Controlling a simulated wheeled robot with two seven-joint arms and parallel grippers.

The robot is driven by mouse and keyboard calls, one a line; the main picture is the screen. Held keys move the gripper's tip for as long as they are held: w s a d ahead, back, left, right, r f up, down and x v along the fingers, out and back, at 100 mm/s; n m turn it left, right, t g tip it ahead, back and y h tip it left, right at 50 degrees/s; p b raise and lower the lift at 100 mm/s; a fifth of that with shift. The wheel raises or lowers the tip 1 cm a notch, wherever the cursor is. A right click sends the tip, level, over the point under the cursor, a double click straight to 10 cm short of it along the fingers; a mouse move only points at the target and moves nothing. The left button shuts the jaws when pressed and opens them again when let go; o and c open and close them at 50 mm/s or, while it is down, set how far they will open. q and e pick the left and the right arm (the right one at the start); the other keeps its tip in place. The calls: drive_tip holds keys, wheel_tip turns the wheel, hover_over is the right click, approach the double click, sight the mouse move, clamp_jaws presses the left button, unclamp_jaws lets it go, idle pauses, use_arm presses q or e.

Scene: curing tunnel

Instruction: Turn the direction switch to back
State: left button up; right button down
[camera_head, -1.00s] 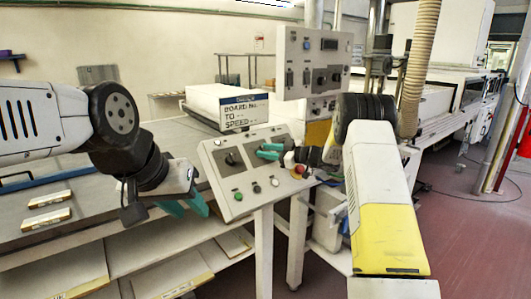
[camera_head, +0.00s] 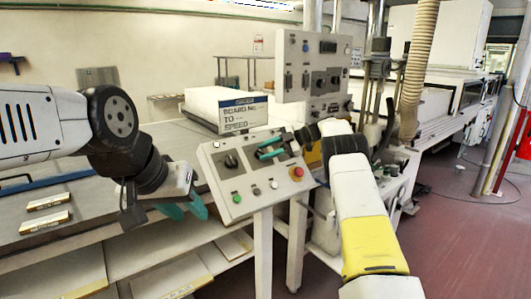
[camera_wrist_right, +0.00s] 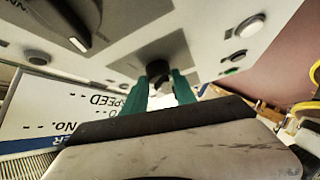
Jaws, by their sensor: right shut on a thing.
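The sloped control panel (camera_head: 224,188) stands at the table's front right corner, with a black rotary knob (camera_head: 231,161) on its left side. My right gripper (camera_head: 269,151) is at a second knob on the panel's upper right, mostly hidden by the fingers in the head view. In the right wrist view, the teal fingers (camera_wrist_right: 160,88) are shut on this small black knob (camera_wrist_right: 158,67). A larger dark knob (camera_wrist_right: 62,22) shows at the upper left there. The held knob's label cannot be read. My left gripper (camera_head: 185,208) is open and empty, left of the panel.
A red button (camera_head: 297,172), a green button (camera_head: 237,198) and small pale buttons sit on the panel. A white box with a sign (camera_head: 240,116) stands behind it. A taller switch cabinet (camera_head: 312,62) rises at the back.

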drive_tip(key=shift+n+g, duration=0.3)
drive_tip(key=shift+n, duration=0.1)
idle(0.3)
drive_tip(key=c, duration=1)
unclamp_jaws()
drive_tip(key=shift+r, duration=0.1)
